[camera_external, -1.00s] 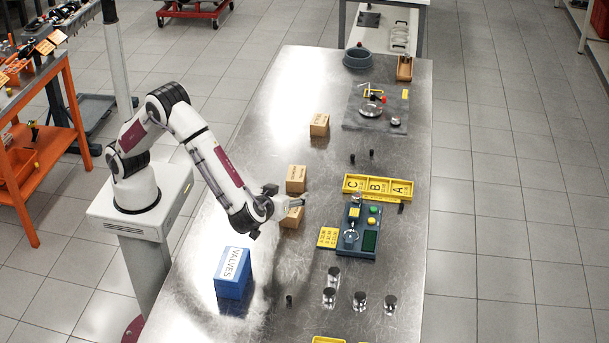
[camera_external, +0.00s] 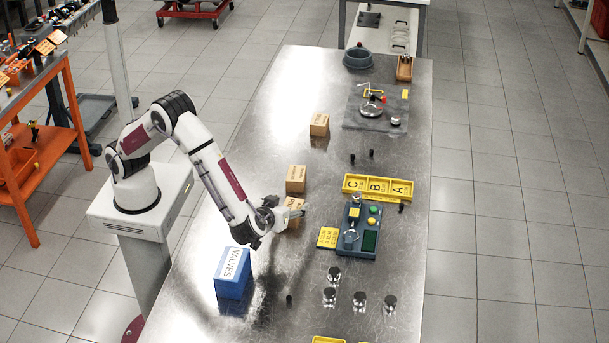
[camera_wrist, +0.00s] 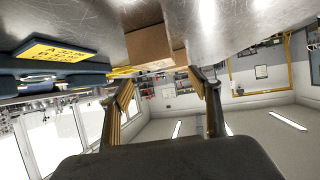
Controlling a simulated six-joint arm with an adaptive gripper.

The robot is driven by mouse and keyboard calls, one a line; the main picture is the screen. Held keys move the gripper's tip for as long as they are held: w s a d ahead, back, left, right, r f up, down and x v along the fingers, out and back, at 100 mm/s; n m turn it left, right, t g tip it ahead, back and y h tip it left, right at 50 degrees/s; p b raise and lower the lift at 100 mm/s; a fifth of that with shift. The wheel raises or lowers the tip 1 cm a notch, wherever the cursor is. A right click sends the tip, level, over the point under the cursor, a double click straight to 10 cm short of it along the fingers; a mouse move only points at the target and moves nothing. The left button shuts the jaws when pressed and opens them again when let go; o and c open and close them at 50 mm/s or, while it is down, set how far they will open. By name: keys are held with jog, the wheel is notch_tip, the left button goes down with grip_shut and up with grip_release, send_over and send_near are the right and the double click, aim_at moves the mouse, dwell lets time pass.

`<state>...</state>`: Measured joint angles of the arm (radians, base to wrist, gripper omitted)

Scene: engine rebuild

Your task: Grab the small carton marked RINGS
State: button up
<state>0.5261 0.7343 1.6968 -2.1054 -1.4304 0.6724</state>
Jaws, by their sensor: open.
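Three small brown cartons stand in a row on the metal bench: a far carton (camera_external: 319,125), a middle carton (camera_external: 296,179) and a near carton (camera_external: 297,205). Their printed labels are too small to read, so I cannot tell which is marked RINGS. My gripper (camera_external: 281,211) is at the near carton and partly hides it. In the wrist view my gripper (camera_wrist: 163,84) has its fingers spread with nothing between them. A brown carton (camera_wrist: 150,46) shows just beyond the fingertips, roughly in line with the gap. I cannot tell whether a finger touches it.
A blue VALVES box (camera_external: 233,275) stands near my forearm. Right of the cartons are a yellow label plate (camera_external: 328,237), a blue-grey device (camera_external: 362,245) and a yellow A-B-C tray (camera_external: 378,187). Several dark-topped metal cylinders (camera_external: 360,301) stand nearer the front.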

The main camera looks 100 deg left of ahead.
jog(key=shift+f, duration=0.45)
jog(key=a+f, duration=0.1)
jog(key=f, duration=0.2)
jog(key=shift+w+a, duration=0.1)
jog(key=shift+a, duration=0.25)
jog(key=shift+w+a+f, duration=0.15)
jog(key=shift+a+f, duration=0.05)
jog(key=shift+a, duration=0.3)
jog(key=c, duration=1.3)
